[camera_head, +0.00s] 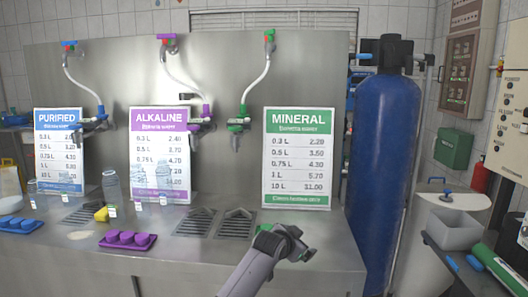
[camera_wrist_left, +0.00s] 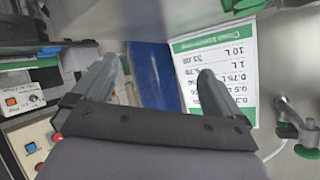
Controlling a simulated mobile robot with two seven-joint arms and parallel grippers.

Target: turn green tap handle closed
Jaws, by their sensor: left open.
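The green tap (camera_head: 238,126) is on the steel back panel, left of the MINERAL sign (camera_head: 298,158), with a pale hose rising from it. Its green parts also show at the right edge of the left wrist view (camera_wrist_left: 306,151), where the picture is upside down. Which way its handle is turned is too small to tell. My left gripper (camera_wrist_left: 156,78) is open and empty. In the head view my left arm's end (camera_head: 283,241) is in front of the counter, below and right of the tap and apart from it. My right gripper is out of view.
A tall blue tank (camera_head: 382,150) stands right of the MINERAL sign. Purple (camera_head: 200,120) and blue (camera_head: 97,120) taps are to the left. A bottle (camera_head: 111,187), a purple tray (camera_head: 127,240) and a blue tray (camera_head: 20,225) are on the counter. Drain grates (camera_head: 236,225) lie below the green tap.

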